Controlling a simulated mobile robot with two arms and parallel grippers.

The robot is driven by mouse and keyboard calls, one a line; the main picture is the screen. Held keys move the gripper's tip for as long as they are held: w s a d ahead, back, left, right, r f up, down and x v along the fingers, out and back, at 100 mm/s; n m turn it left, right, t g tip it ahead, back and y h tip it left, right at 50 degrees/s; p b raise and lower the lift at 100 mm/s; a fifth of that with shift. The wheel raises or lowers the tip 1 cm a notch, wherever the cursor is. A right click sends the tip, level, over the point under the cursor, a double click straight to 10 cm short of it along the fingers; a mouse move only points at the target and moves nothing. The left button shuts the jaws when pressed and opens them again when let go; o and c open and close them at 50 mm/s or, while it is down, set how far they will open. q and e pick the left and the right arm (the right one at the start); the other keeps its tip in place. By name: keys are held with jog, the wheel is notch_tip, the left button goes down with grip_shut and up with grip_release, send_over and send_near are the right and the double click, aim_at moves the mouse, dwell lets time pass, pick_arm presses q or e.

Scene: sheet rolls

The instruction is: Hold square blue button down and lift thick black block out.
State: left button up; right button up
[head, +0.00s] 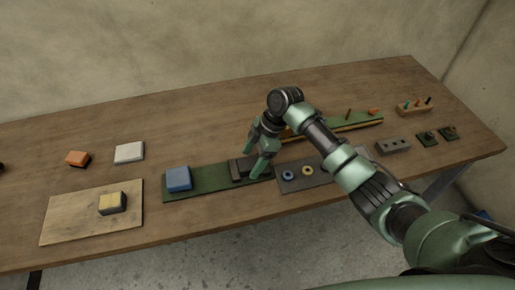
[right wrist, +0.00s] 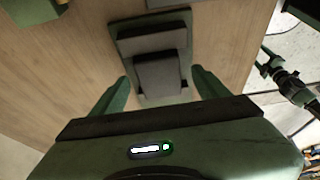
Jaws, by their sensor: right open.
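The square blue button (head: 178,178) stands raised at the left end of a long green base (head: 212,182) in the head view. Nothing touches its top. The thick black block (head: 238,170) sits at the right end of the same base, partly hidden by my right gripper (head: 257,162). In the right wrist view the dark block (right wrist: 158,76) lies between the two green fingers of my right gripper (right wrist: 157,88). The fingers are open, with a gap on each side of the block. My left gripper is not in view.
A grey board (head: 312,178) with a blue and a yellow ring adjoins the base on the right. The front strip of table is clear.

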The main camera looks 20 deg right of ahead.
jog(key=shift+a+f, duration=0.2)
jog(key=shift+f, duration=0.35)
jog(key=c, duration=1.3)
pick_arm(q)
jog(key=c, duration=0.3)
pick_arm(e)
jog(key=shift+c, duration=1.4)
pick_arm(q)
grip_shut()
